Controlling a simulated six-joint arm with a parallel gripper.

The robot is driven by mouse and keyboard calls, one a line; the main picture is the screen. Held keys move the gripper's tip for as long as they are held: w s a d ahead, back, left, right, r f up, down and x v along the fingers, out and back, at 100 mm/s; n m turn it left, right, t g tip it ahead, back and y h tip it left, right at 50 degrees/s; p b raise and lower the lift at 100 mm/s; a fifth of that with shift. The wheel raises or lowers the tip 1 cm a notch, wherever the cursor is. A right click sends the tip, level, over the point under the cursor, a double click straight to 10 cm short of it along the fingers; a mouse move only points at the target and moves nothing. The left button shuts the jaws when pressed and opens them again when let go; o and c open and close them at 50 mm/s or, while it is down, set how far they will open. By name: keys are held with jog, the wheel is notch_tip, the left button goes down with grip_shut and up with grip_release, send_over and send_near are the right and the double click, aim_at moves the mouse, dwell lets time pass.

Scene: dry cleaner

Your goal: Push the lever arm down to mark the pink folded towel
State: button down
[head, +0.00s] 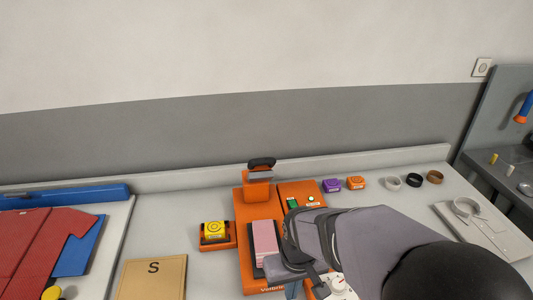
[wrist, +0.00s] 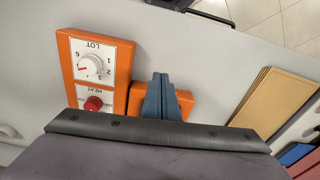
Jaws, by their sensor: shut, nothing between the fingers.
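The pink folded towel (head: 264,238) lies on a dark pad on the orange marking press (head: 247,210). The lever arm (head: 258,176) stands raised at the back of the press, with a black handle (head: 262,162) on top. My gripper (head: 291,290) is low at the front of the press, right of the towel and well apart from the lever handle. In the wrist view my gripper (wrist: 160,98) is shut and empty in front of an orange part of the press (wrist: 181,100). The towel and lever are not visible in the wrist view.
An orange panel (wrist: 118,50) carries a LOT dial (wrist: 91,67) and a red HEAT knob (wrist: 93,103).

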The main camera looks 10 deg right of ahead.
jog(key=w+a+r+t, duration=0.3)
jog(key=w+r+t, duration=0.2)
jog(key=w+r, duration=1.45)
notch_tip(320, 180, up, 15)
jog(key=w+m+t, duration=0.1)
jog(key=shift+w+d+r+t+p, duration=0.15)
jog(key=shift+d+t+p, duration=0.15)
jog(key=shift+d+p, duration=0.1)
